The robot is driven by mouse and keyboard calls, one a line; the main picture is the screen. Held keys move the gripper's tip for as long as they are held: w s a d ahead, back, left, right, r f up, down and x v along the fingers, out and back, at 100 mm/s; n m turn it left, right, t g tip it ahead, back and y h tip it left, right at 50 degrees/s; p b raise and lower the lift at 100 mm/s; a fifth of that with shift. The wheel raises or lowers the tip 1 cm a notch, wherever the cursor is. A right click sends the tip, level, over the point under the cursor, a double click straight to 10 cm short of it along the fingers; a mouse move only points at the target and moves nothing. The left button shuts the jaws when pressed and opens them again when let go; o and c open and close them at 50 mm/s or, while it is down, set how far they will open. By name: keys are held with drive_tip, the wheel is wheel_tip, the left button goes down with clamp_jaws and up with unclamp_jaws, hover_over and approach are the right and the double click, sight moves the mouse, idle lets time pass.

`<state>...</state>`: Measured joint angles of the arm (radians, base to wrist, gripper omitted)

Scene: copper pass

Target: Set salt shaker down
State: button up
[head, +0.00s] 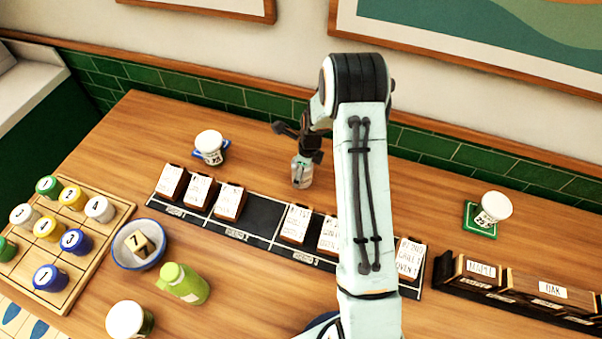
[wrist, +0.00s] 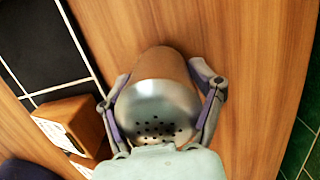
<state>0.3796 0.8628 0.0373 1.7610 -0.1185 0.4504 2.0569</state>
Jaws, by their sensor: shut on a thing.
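The salt shaker (head: 301,173) is a small clear-and-metal shaker on the far side of the black card strip. In the wrist view the shaker (wrist: 155,108) shows its metal top with dark holes, and wood lies around it. My gripper (head: 305,157) is shut on it from above. In the wrist view the fingers of my gripper (wrist: 164,98) press on both its sides. The shaker looks upright and low over the table. I cannot tell whether its base touches the wood.
The black strip (head: 262,214) with card-bearing wooden blocks (head: 229,201) runs just in front. A white-lidded jar (head: 209,143) stands at left, another (head: 493,207) at right. A bowl (head: 122,250) and a green bottle (head: 184,282) are nearer. Bare wood surrounds the shaker; green tiles (head: 440,150) line the back.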

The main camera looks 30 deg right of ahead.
drive_tip(key=shift+f, duration=0.45)
drive_tip(key=o, duration=1.3)
